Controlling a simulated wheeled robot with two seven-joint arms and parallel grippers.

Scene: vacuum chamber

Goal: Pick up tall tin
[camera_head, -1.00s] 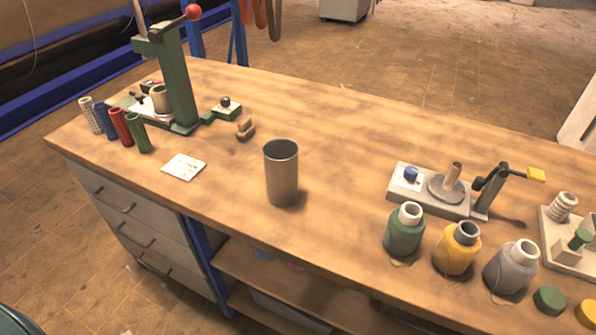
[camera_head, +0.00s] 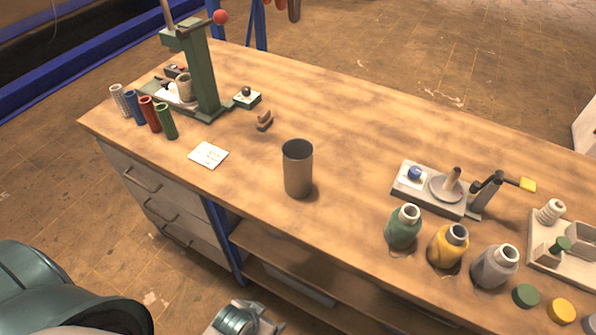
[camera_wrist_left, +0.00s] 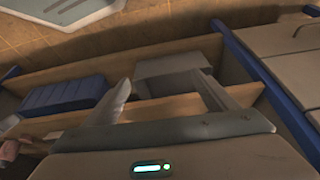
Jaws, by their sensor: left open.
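The tall tin (camera_head: 298,172) is a plain grey-brown metal cylinder, open at the top. It stands upright near the front edge of the wooden workbench (camera_head: 350,110), in the middle of the head view. My left gripper (camera_wrist_left: 166,92) shows in the left wrist view with its two fingers spread apart and nothing between them. It faces the bench's lower shelves, away from the tin. The tin does not show in the left wrist view. In the head view only parts of my left arm show at the bottom left. My right gripper is not in view.
Left of the tin are a white card (camera_head: 208,155), a small brown block (camera_head: 264,121), several colored tubes and a green press (camera_head: 200,75). To the right stand a fixture (camera_head: 435,188) and green, yellow and grey bottles. The bench around the tin is clear.

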